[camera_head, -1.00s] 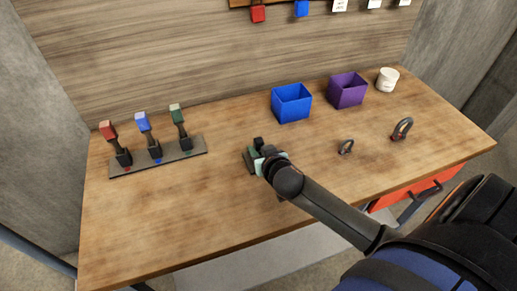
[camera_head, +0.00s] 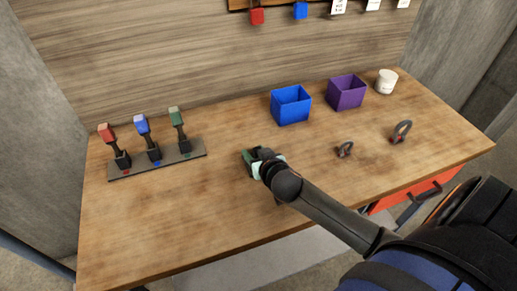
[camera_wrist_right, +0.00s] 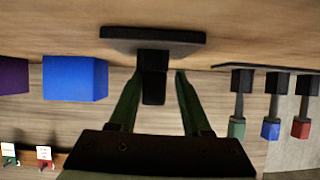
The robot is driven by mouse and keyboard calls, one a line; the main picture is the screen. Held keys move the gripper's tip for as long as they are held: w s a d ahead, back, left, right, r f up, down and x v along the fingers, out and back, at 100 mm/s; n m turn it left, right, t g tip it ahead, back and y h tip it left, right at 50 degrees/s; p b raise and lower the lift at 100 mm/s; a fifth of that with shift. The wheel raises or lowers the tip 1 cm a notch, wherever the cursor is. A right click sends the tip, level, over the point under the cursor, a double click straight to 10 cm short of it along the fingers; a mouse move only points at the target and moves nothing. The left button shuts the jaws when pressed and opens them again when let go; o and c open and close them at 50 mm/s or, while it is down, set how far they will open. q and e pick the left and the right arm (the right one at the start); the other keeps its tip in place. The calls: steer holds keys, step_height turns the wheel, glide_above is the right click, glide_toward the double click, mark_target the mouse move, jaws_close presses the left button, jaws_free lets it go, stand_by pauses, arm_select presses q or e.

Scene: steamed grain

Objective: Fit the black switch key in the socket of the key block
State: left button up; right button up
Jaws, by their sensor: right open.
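My right gripper (camera_head: 262,163) is over the middle of the table and covers much of the key block there. In the right wrist view, which is upside down, the key block's dark flat base (camera_wrist_right: 120,36) lies on the wood. A black upright piece, which looks like the black switch key (camera_wrist_right: 153,86), stands on it between the two green fingers of my right gripper (camera_wrist_right: 155,88). A gap shows beside each finger, so the gripper is open around it. Whether the key is fully seated in the socket cannot be told. My left gripper is not in view.
A grey plate (camera_head: 197,153) with red, blue and green switches stands at the left. A blue bin (camera_head: 291,106), a purple bin (camera_head: 347,93) and a white cup (camera_head: 387,82) stand at the back. Two dark shackles (camera_head: 345,149) (camera_head: 401,132) lie right. The front left table is clear.

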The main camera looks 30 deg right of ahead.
steer(key=shift+s+f+g, duration=0.4)
steer(key=shift+s+f, duration=0.6)
steer(key=shift+f, duration=0.15)
steer(key=shift+t, duration=0.4)
steer(key=v, duration=0.3)
steer(key=r+v, duration=0.1)
steer(key=v, duration=0.3)
steer(key=w+r+v, duration=0.1)
steer(key=v, duration=0.2)
steer(key=shift+s+a+r, duration=0.15)
steer(key=shift+s+r, duration=0.05)
steer(key=shift+r, duration=0.1)
steer(key=shift+s+a+r, duration=0.1)
steer(key=shift+s+r, duration=0.3)
steer(key=shift+r, duration=0.05)
